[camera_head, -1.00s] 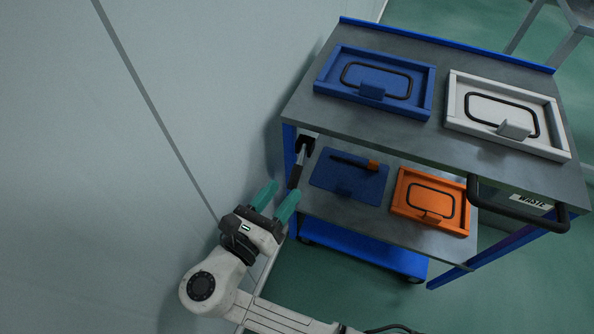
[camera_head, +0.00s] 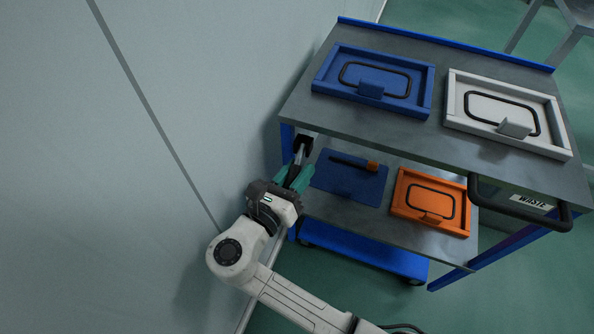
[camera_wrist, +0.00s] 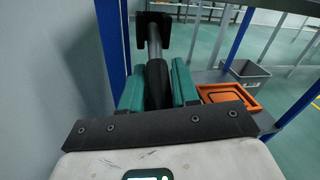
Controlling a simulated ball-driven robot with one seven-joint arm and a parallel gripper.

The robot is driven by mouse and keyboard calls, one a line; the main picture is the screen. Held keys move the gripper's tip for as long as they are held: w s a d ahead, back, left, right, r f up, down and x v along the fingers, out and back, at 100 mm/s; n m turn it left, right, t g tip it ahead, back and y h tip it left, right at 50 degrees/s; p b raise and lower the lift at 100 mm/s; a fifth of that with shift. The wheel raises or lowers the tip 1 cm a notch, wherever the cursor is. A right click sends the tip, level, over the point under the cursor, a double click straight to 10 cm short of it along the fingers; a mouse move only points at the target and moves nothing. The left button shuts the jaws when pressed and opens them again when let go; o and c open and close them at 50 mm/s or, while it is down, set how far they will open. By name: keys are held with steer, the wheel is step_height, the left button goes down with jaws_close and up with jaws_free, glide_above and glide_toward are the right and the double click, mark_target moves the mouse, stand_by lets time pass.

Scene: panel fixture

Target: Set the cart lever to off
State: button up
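The cart lever (camera_head: 298,158) is on the cart's left side. It has a black mount, a metal shaft and a black grip, and in the head view it hangs downward. In the wrist view the shaft (camera_wrist: 154,45) comes down from the black square mount, and the grip (camera_wrist: 158,85) lies between my green fingers. My gripper (camera_head: 293,178) is shut on the grip, with a finger on each side and little or no gap. The grip's lower end is hidden by my gripper. I see no off marking.
The cart's top (camera_head: 330,112) carries a blue tray (camera_head: 325,77) and a white tray (camera_head: 455,102). Its lower shelf holds a blue panel (camera_head: 333,178) and an orange tray (camera_head: 400,200). A wall (camera_head: 130,150) stands close to the left. A black handle (camera_head: 520,212) sticks out at the front right.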

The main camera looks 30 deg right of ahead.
jaws_close()
